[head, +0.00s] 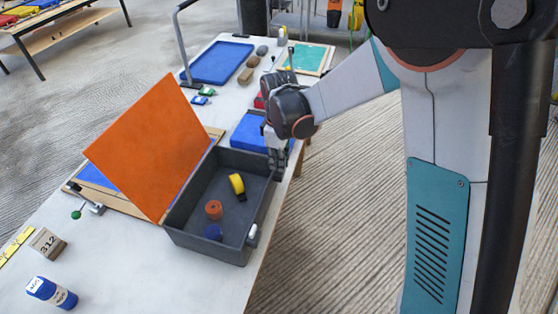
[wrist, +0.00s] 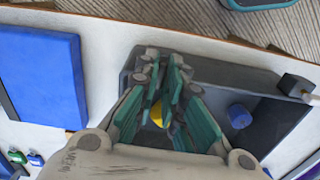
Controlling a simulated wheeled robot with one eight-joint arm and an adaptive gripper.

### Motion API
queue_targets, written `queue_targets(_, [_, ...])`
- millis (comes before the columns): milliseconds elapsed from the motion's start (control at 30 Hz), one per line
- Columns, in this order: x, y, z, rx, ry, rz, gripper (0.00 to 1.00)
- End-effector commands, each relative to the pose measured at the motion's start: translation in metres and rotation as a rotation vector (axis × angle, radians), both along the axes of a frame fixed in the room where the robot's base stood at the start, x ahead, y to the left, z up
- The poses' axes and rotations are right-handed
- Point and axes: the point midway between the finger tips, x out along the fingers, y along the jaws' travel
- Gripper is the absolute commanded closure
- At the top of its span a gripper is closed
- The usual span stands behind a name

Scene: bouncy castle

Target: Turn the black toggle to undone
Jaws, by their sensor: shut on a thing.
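A dark grey open box (head: 185,238) stands on the white table. My gripper (head: 278,168) is at the far right corner of the box, at the rim. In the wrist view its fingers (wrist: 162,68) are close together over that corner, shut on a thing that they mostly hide. I take it to be the black toggle, but its position cannot be made out. A dark fitting with a pale handle (head: 253,235) is at the near right of the box. It also shows in the wrist view (wrist: 297,86), apart from my gripper.
The box holds a yellow item (head: 237,184), an orange one (head: 214,209) and a blue one (head: 213,232). A tilted orange panel (head: 150,145) rises along its left side. A blue block (head: 247,132) lies behind the box. The table's right edge is close to my gripper.

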Motion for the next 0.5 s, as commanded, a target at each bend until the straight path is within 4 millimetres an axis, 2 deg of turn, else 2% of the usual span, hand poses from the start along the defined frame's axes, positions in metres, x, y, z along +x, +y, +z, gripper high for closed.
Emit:
queue_targets(267, [0.0003,0.0000,0.0003,0.000,0.000,-0.181,1.00])
queue_targets(500, [0.0004,-0.0001,0.0003,-0.001,-0.001,-0.407,1.00])
